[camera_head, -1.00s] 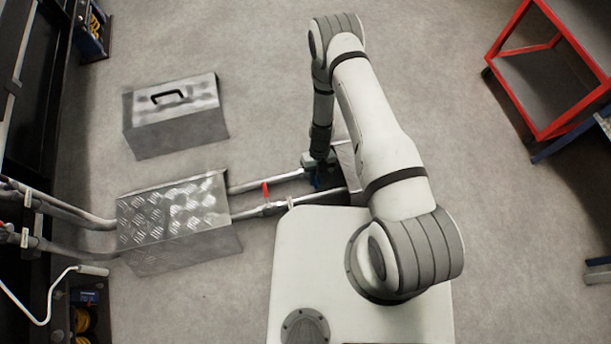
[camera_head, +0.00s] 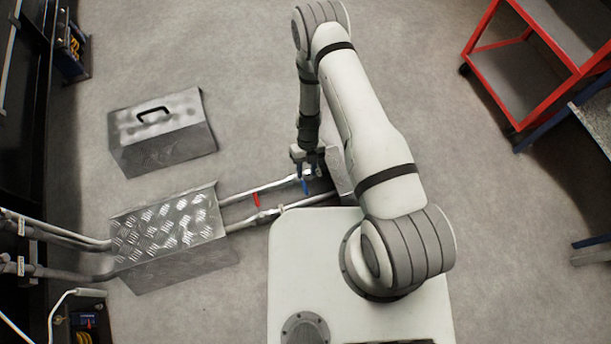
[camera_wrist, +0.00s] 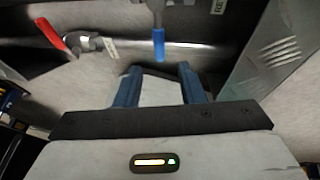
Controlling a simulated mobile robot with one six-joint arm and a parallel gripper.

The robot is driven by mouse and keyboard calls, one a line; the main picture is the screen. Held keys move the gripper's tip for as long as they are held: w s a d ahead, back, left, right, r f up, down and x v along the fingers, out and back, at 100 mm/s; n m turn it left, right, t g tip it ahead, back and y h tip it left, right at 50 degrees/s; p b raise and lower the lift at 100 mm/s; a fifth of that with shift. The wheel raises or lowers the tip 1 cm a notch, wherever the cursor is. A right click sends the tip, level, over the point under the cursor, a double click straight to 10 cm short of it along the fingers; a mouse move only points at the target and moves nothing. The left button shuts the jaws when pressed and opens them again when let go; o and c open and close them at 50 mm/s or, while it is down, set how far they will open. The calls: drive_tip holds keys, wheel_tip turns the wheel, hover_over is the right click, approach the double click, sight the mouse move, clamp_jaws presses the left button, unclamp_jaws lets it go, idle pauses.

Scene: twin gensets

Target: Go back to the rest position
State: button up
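My gripper (camera_wrist: 158,80) is open in the wrist view, with its two blue fingers apart and nothing held between them. A blue valve handle (camera_wrist: 158,45) hangs from a pipe just beyond the fingertips, apart from them. A red valve handle (camera_wrist: 50,33) is on a pipe to the upper left. In the head view my gripper (camera_head: 312,165) points down from my bent arm, above the pipes. The blue handle (camera_head: 304,186) shows just below it, and the red handle (camera_head: 256,199) is to its left. My fingertips are hard to make out there.
Pipes run left from below my gripper under a checker-plate cover (camera_head: 165,235). A metal case (camera_head: 160,130) with a black handle stands on the floor behind it. A red cart (camera_head: 515,75) is at the upper right. The floor between case and cart is mostly clear.

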drive_tip(key=shift+w+r, duration=0.2)
drive_tip(key=shift+r, duration=0.35)
